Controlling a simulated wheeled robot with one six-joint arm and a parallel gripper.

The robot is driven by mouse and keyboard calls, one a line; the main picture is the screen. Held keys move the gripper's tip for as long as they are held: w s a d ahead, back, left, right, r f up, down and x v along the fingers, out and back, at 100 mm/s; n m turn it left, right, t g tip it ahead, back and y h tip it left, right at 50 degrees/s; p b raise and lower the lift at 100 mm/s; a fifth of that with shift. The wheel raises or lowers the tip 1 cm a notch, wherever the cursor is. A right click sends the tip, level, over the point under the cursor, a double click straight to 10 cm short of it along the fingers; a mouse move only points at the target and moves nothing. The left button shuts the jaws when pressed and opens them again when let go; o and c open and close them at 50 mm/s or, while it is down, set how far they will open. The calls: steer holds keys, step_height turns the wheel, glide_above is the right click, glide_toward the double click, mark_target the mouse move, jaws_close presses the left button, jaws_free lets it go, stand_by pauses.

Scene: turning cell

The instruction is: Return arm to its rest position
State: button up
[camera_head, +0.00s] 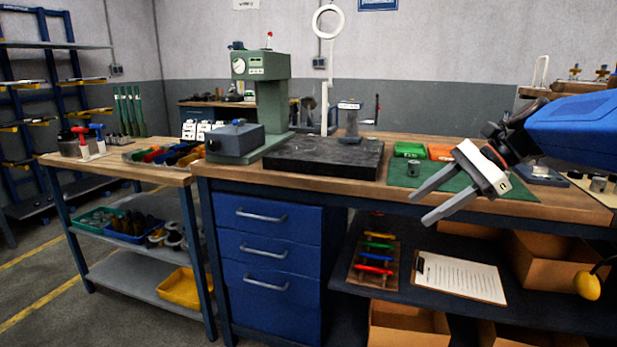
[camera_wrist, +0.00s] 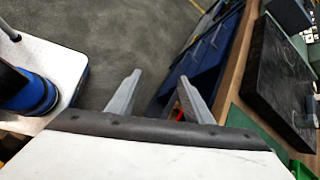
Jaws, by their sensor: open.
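My gripper (camera_head: 432,199) is at the right in the head view, its two grey fingers spread apart and pointing down and left. It hangs over the front edge of the workbench (camera_head: 340,188), above the lower shelf. Nothing is between the fingers. In the wrist view, my gripper (camera_wrist: 160,98) shows both fingers apart with grey floor and the blue drawer unit beyond them. My blue arm reaches in from the right edge of the head view.
A black surface plate (camera_head: 322,157) and a green press (camera_head: 262,95) stand on the bench. A clipboard (camera_head: 460,277) and cardboard boxes (camera_head: 408,328) fill the shelves below.

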steer(key=s+d+f+n+t+h, duration=0.3)
steer(key=s+f+n+h, duration=0.6)
steer(key=s+f+n, duration=0.6)
steer(key=s+f, duration=0.5)
steer(key=s, duration=0.1)
steer(key=shift+s, duration=0.4)
